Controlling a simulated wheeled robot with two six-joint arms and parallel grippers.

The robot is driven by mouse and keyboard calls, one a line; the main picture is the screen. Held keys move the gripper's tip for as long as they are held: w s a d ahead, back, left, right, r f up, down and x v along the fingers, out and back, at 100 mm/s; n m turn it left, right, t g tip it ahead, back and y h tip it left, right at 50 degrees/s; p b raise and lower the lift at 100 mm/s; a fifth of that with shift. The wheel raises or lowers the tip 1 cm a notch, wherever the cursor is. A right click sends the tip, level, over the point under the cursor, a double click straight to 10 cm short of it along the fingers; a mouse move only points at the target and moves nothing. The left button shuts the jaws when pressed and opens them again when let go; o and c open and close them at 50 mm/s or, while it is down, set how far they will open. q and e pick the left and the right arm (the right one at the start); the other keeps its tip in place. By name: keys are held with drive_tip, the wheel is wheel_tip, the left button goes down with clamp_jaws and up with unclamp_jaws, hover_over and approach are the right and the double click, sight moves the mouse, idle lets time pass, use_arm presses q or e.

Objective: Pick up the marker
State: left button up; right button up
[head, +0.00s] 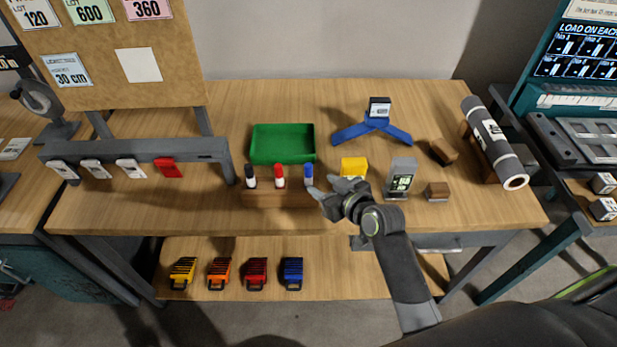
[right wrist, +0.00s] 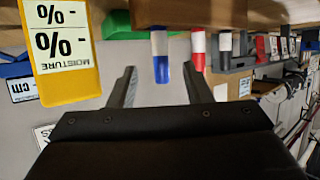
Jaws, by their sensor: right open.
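Three markers stand upright in a wooden block (head: 275,199): a black-capped one (head: 250,176), a red-capped one (head: 279,176) and a blue-capped one (head: 308,174). My right gripper (head: 324,187) is open and empty, just right of and in front of the blue-capped marker. In the right wrist view, which looks upside down, the blue-capped marker (right wrist: 160,56) shows between the two spread fingers (right wrist: 160,72). I cannot tell whether they touch it. The red-capped marker (right wrist: 198,50) is just beside the right-hand finger there. My left gripper is not in view.
A green tray (head: 283,158) lies behind the markers. A yellow meter (head: 353,168) and a grey meter (head: 401,177) stand close to the right of my gripper. A blue three-armed stand (head: 373,130) and a grey roll (head: 496,142) are farther right. Bare tabletop lies at left.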

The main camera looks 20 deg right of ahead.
sight(311, 177)
drive_tip(key=x, duration=0.4)
drive_tip(key=shift+w, duration=0.1)
drive_tip(key=shift+w+a+f+p, duration=0.15)
drive_tip(key=shift+w+p, duration=0.25)
drive_tip(key=shift+p, duration=0.1)
drive_tip(key=shift+p+x, duration=0.4)
drive_tip(key=shift+x, duration=1.7)
drive_tip(key=shift+c, duration=0.5)
clamp_jaws()
